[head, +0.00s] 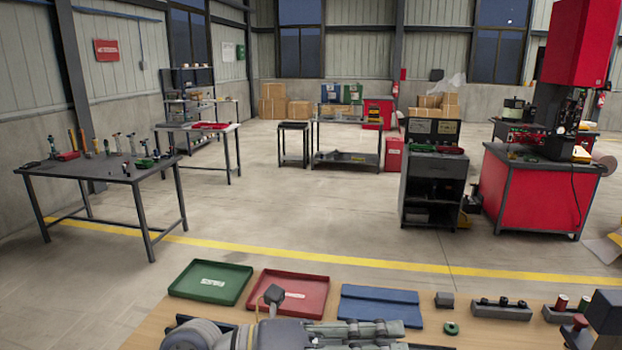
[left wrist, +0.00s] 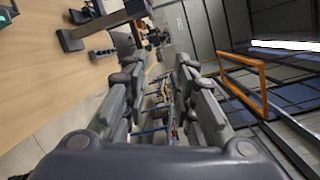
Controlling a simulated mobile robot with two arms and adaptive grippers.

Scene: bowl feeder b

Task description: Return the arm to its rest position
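My left arm comes in low from the left in the head view and lies over the wooden bench (head: 470,338). Its grey gripper (head: 392,330) points to the right, near the blue tray. In the left wrist view the two fingers of this gripper (left wrist: 156,85) stand apart with a clear gap. Nothing is held between them; the distant room shows through the gap. My right gripper is not seen in either view.
A green tray (head: 190,281), a red tray (head: 268,290) and a blue tray (head: 350,298) lie along the bench's far side. A green ring (head: 451,328), a small grey block (head: 444,300) and a grey holder (head: 490,310) are right of the gripper.

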